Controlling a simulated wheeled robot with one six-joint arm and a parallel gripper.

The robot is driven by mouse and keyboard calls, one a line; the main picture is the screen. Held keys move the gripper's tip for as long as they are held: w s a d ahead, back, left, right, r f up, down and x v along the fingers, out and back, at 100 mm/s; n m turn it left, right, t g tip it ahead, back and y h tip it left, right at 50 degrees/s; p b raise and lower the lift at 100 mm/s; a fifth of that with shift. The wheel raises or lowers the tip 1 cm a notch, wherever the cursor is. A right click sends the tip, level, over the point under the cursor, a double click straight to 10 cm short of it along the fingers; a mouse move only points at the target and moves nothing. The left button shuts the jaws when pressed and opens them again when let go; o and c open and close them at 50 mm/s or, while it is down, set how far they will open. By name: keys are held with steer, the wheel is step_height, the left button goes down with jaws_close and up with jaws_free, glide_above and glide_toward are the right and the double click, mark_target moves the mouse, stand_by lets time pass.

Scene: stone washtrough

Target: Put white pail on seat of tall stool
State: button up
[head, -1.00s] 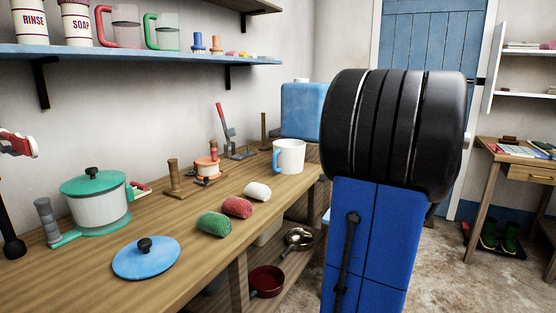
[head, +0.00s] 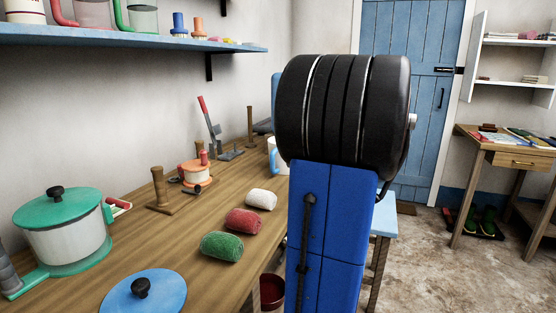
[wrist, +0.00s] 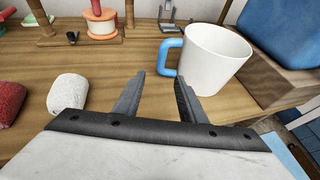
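No pail with a bail handle is clearly visible; the nearest match is a white mug-like vessel (wrist: 215,60) with a blue side handle, upright on the wooden bench. In the head view it is mostly hidden behind my arm, with its handle (head: 272,156) showing. My gripper (wrist: 160,85) is open and empty in the wrist view, its fingertips just short of the handle side and apart from it. The head view hides my gripper behind my arm. A light blue stool seat (head: 383,222) on wooden legs shows right of my arm, partly hidden.
White (head: 261,199), red (head: 244,221) and green (head: 221,246) rolls lie on the bench (head: 195,235), with a green-lidded pot (head: 60,228) and blue lid (head: 145,298). A large blue object (wrist: 285,35) stands behind the vessel.

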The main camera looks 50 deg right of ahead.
mark_target(274, 166)
steer(key=x, duration=1.1)
steer(key=shift+w, duration=0.1)
steer(key=shift+x, duration=3.15)
steer(key=shift+d, duration=0.1)
jaws_close()
